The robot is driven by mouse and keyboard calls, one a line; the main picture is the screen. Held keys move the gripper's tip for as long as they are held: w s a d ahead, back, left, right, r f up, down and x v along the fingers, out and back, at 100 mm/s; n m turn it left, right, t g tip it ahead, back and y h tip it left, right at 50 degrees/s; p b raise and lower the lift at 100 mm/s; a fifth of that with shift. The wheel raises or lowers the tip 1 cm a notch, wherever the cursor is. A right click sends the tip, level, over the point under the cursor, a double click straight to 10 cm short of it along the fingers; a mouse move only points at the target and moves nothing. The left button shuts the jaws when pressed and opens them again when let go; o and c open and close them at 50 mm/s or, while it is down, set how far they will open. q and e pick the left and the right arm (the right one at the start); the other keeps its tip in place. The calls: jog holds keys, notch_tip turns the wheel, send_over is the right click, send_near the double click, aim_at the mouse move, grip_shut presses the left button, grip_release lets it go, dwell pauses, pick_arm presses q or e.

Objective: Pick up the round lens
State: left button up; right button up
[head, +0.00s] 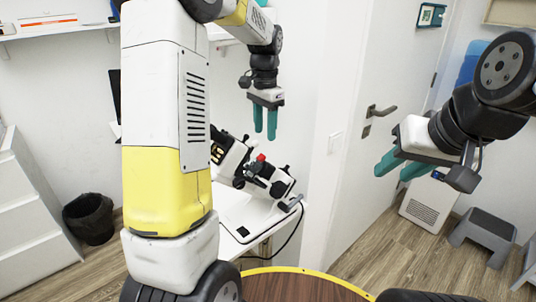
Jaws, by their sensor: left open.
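No round lens can be made out in the head view; my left arm hides part of the white table. My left gripper (265,132) points down with its two teal fingers apart and nothing between them. It hangs above a black and white eye-test instrument (284,185) with a red knob. My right gripper (394,172) is at the right, in front of the door, with its teal fingers apart and empty.
The instrument stands on a white table (240,228) with a cable hanging off its right side. A black bin (89,217) and white drawers (22,200) stand at the left. A grey step stool (483,232) is at the right. The door (385,75) is shut.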

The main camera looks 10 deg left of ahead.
aim_at(254, 164)
pick_arm(q)
jog(key=f, duration=0.8)
jog(key=shift+s+a, duration=0.2)
jog(key=shift+s, duration=0.05)
jog(key=shift+c, duration=0.3)
grip_shut()
